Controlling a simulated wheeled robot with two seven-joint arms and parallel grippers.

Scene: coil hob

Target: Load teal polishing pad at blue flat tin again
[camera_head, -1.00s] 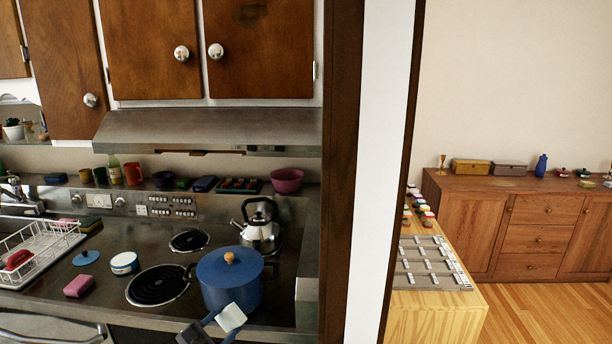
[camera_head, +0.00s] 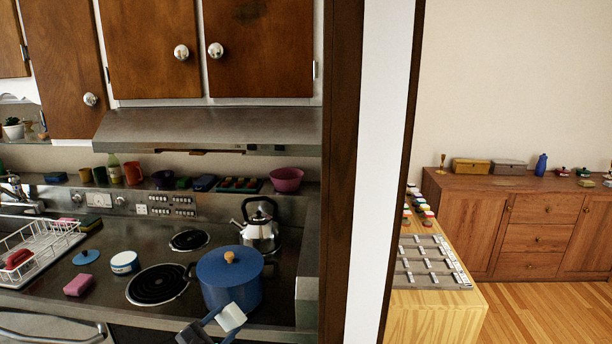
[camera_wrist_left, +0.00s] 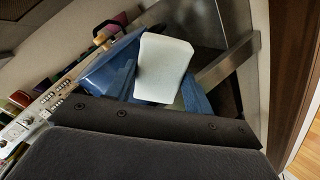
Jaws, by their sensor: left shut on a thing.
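My left gripper (camera_head: 222,322) is at the front edge of the hob, in front of the blue pot. It is shut on a pale, whitish block (camera_head: 232,316). In the left wrist view the block (camera_wrist_left: 163,68) sits between bluish fingers and looks white rather than teal. I cannot pick out a clearly teal pad. A low round tin (camera_head: 125,262), blue and white, stands on the counter left of the front coil. A small blue disc with a knob (camera_head: 86,257) lies left of it. I cannot tell for certain which is the blue flat tin. My right gripper is not in view.
The blue lidded pot (camera_head: 228,280) stands close behind my left gripper. A kettle (camera_head: 261,230) is behind it. A pink block (camera_head: 79,285) lies on the counter near a white dish rack (camera_head: 38,248). The front coil (camera_head: 157,284) is bare. A wall edge stands right of the hob.

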